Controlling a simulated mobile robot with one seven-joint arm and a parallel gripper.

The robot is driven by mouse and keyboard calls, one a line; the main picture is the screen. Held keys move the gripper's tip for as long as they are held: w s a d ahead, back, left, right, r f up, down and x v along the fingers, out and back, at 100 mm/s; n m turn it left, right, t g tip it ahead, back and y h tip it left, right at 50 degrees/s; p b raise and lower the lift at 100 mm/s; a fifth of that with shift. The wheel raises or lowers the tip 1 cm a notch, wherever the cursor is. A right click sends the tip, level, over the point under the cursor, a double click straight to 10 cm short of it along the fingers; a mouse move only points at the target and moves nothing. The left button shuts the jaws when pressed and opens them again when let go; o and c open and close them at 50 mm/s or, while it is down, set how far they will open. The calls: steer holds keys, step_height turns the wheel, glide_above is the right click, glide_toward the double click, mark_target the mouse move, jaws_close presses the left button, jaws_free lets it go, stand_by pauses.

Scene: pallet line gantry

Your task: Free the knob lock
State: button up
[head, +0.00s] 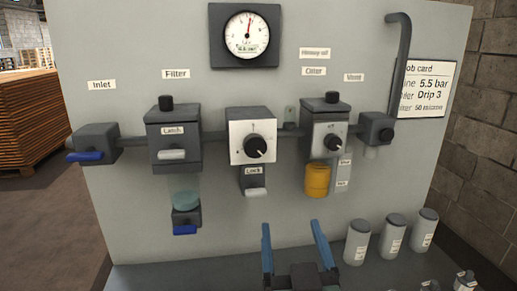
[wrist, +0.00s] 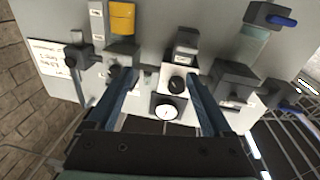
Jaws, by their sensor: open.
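The regulator (head: 253,132) with its black round knob (head: 255,147) is at the middle of the grey panel. Below it hangs the lock block (head: 253,177), labelled what looks like "Lock", with a pale tab (head: 255,192) at its lower end. In the upside-down wrist view the knob (wrist: 178,84) and lock block (wrist: 186,46) show near the fingers. My gripper (head: 292,228) has blue fingers spread apart, with nothing between them. It is low in front of the panel, below and slightly right of the lock, apart from it. It also shows in the wrist view (wrist: 160,70).
Left are the filter (head: 174,135) with a latch and the blue-handled inlet valve (head: 95,142). Right is the oiler (head: 325,128) with a yellow bowl (head: 317,180). A gauge (head: 247,35) is above. Several canisters (head: 391,237) stand lower right. The panel below the lock is clear.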

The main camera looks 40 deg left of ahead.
mark_target(257, 196)
steer(key=w+a+p, duration=0.1)
steer(key=w+a, duration=0.1)
steer(key=a, duration=0.2)
steer(key=w+a+g+p, duration=0.1)
steer(key=w+a+p, duration=0.1)
steer(key=a, duration=0.2)
steer(key=w+a+n+g+y+p, duration=0.1)
steer(key=w+a+p, duration=0.1)
steer(key=a, duration=0.2)
steer(key=shift+w+a+f, duration=0.15)
steer(key=shift+a+f, duration=0.05)
steer(key=shift+a, duration=0.15)
steer(key=shift+c, duration=0.2)
jaws_close()
